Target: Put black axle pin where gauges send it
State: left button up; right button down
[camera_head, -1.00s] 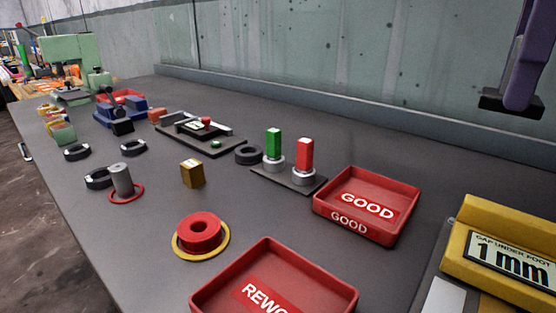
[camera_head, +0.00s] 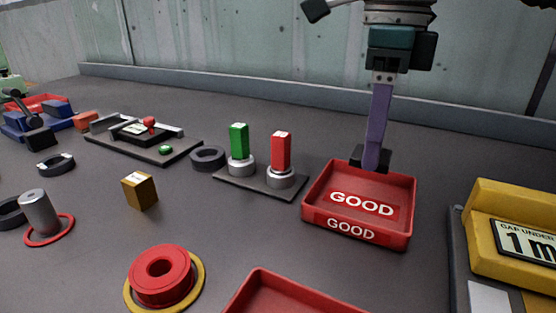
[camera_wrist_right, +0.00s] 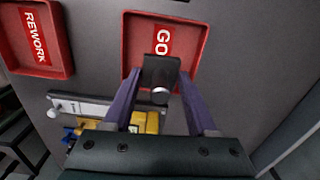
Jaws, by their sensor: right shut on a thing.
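My right gripper (camera_head: 371,160) points down over the back part of the red GOOD tray (camera_head: 408,222). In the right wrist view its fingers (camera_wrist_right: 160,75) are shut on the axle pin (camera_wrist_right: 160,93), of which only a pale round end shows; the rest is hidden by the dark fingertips. The GOOD tray (camera_wrist_right: 128,40) lies behind the fingertips there. I cannot tell whether the pin touches the tray. Green (camera_head: 239,140) and red (camera_head: 281,151) gauge plugs stand upright on a dark plate left of the tray. My left gripper is not in view.
A REWORK tray (camera_wrist_right: 70,50) shows in the wrist view. A yellow gap gauge (camera_head: 490,205) stands right of the GOOD tray. A red ring part (camera_head: 160,275), a brass block (camera_head: 140,190) and a grey cylinder (camera_head: 38,212) stand at left. The wall is behind.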

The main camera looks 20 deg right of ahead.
aim_at(361, 203)
jog(key=shift+f+b, duration=0.3)
jog(key=shift+f, duration=2.85)
jog(key=shift+f, duration=0.1)
jog(key=shift+c, duration=1)
grip_release()
notch_tip(361, 203, up, 12)
jog(key=shift+r+p, duration=0.1)
jog(key=shift+p, duration=0.5)
